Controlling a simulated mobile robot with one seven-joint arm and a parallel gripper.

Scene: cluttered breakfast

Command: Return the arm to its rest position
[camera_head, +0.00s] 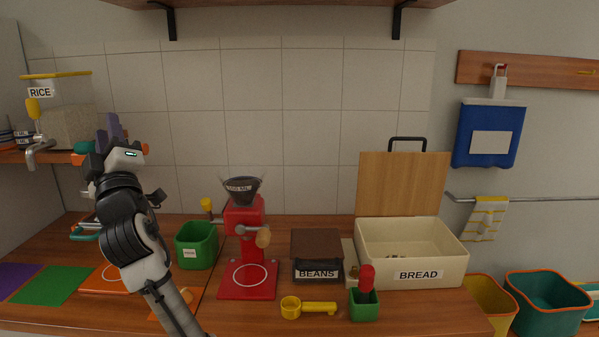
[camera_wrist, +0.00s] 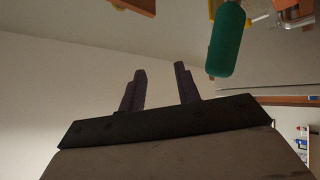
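My arm rises at the left of the head view, folded up above the counter. My gripper (camera_head: 108,129) points upward in front of the tiled wall, near the left shelf. In the wrist view my gripper (camera_wrist: 160,69) shows two dark purple fingers standing apart, with only bare wall between them. It is open and holds nothing.
A teal object (camera_wrist: 227,40) hangs close to the right finger in the wrist view. The wooden counter (camera_head: 400,312) carries a green bin (camera_head: 197,246), a red coffee grinder (camera_head: 249,285), a BEANS box (camera_head: 317,242), a yellow scoop (camera_head: 308,307) and an open BREAD box (camera_head: 415,272).

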